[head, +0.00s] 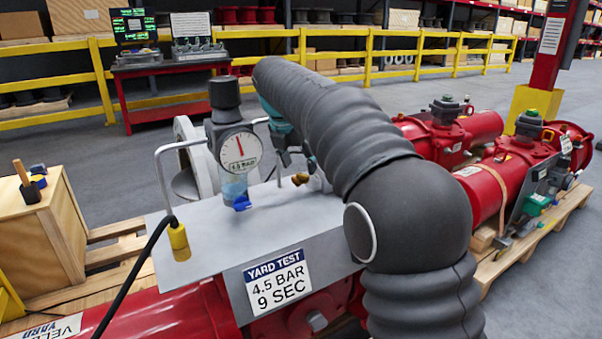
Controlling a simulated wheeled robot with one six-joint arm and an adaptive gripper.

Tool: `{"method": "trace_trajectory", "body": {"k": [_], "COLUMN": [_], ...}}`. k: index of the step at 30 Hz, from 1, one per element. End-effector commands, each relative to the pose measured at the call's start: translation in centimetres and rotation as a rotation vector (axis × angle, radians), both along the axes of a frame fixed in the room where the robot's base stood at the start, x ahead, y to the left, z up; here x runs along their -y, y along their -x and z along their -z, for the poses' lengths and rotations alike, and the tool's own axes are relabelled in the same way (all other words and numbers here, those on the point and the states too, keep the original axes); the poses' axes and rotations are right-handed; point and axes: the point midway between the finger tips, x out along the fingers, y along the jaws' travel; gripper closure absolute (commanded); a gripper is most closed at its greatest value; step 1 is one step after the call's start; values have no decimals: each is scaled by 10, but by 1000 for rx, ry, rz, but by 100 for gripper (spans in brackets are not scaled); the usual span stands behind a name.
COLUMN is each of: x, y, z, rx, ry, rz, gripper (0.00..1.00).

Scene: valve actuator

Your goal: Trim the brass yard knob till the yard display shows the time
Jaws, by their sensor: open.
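A small brass knob (300,179) shows on the grey plate, just left of my arm. My gripper (282,160) is partly hidden behind my arm; its visible part is above and slightly left of the knob, pointing down. It looks open, and I cannot tell whether it touches anything. A plate sign (277,280) reads "YARD TEST 4.5 BAR 9 SEC". A round white gauge (240,152) with a red needle and a 4.5 BAR label stands left of the knob. I cannot make out a yard display showing a time.
A clear bowl with a blue tap (241,203) hangs below the gauge. A metal handle (165,180) and black cable (135,275) are at left. A wooden crate (35,235) stands far left. Red actuators (485,190) lie on a pallet at right. A yellow railing (420,45) runs behind.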

Motion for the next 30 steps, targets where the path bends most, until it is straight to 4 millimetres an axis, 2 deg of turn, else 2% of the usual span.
{"method": "trace_trajectory", "body": {"k": [1,6,17,18,20,25,30], "x": [1,4,5,5,5,5,5], "y": [-2,-8,-9,-10,-10,-10,-9], "z": [8,22,26,26,26,26,26], "rx": [-1,0,0,0,0,0,0], "ry": [0,0,-1,-1,-1,-1,-1], "rz": [0,0,0,0,0,0,-4], "gripper": [40,40,40,42,57,100,100]}}
